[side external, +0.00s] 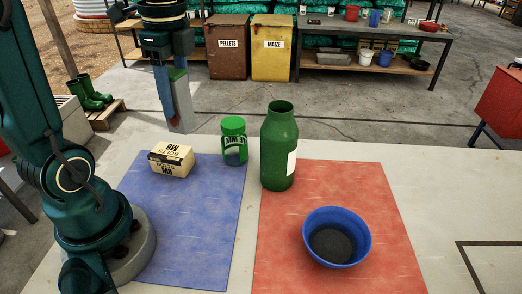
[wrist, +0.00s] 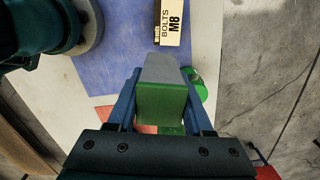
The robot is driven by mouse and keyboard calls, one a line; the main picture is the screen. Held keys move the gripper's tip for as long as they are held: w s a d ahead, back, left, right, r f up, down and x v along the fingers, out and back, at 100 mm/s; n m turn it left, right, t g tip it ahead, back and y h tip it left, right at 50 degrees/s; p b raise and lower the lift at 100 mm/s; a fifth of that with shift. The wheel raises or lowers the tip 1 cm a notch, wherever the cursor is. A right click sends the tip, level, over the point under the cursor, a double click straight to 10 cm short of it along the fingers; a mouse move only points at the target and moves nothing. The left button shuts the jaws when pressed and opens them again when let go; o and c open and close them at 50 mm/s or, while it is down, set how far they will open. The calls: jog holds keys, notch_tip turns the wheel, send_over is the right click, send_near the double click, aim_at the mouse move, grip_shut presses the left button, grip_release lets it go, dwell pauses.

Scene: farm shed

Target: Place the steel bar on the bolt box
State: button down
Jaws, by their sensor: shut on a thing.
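The steel bar (side external: 183,102) is long, grey and has a green end; it hangs roughly upright from my gripper (side external: 172,108). In the wrist view the grey bar (wrist: 162,68) shows between the two blue fingers of my gripper (wrist: 161,84), its green end towards the camera. The bolt box (side external: 171,160) is cream with a black label and lies on the blue mat (side external: 205,215). The box also shows at the top of the wrist view (wrist: 168,22). The bar appears above and beyond the box in the side view, apart from it.
A green-lidded jar (side external: 234,142) and a tall green bottle (side external: 279,146) stand right of the box. A blue bowl (side external: 337,238) sits on the red mat (side external: 285,255). The white tabletop (side external: 430,190) is clear at the right.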

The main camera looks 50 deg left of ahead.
jog(key=s+a+n, duration=0.2)
jog(key=a, duration=0.3)
send_over(170, 151)
jog(key=shift+n, duration=0.3)
jog(key=shift+f, duration=3.9)
jog(key=shift+f, duration=0.1)
jog(key=shift+c, duration=1.5)
grip_release()
